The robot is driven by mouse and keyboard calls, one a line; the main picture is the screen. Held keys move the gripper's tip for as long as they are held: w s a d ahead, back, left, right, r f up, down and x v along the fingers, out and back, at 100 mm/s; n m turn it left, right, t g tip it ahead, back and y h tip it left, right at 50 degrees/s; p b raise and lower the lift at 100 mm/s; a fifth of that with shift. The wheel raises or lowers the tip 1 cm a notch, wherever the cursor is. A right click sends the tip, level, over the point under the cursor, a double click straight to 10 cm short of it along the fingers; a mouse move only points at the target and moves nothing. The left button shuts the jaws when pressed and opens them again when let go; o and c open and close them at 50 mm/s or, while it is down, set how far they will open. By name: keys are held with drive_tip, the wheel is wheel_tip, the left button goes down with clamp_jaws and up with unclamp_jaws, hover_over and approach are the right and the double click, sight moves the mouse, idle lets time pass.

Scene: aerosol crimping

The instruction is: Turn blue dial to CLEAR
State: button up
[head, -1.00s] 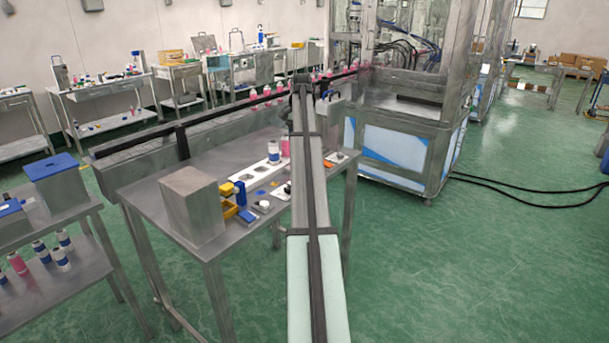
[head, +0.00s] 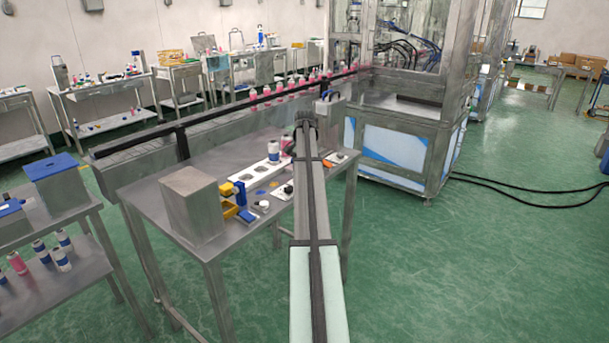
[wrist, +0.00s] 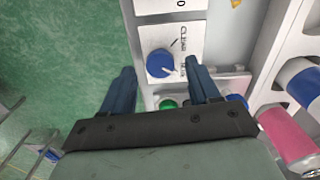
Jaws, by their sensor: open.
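The blue dial (wrist: 160,64) sits on a white panel (wrist: 153,38) in the wrist view. A pale mark on the dial points to the right and slightly down. A dark line and lettering that seems to read CLEAR lie up and to the right of it; further lettering by the right finger is partly hidden. My gripper (wrist: 159,69) is open, with one dark blue finger on each side of the dial in the picture. I cannot tell its height above the dial or any contact. In the head view my arm hides the dial and the fingers.
A green button (wrist: 168,104) lies just below the dial, partly behind my gripper. A pink can (wrist: 288,132) and a white rack (wrist: 298,45) are at the right. A grey box (head: 193,205) and yellow bins (head: 228,200) stand on the steel table (head: 150,195).

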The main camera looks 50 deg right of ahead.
drive_tip(key=shift+f, duration=0.7)
drive_tip(key=c, duration=1)
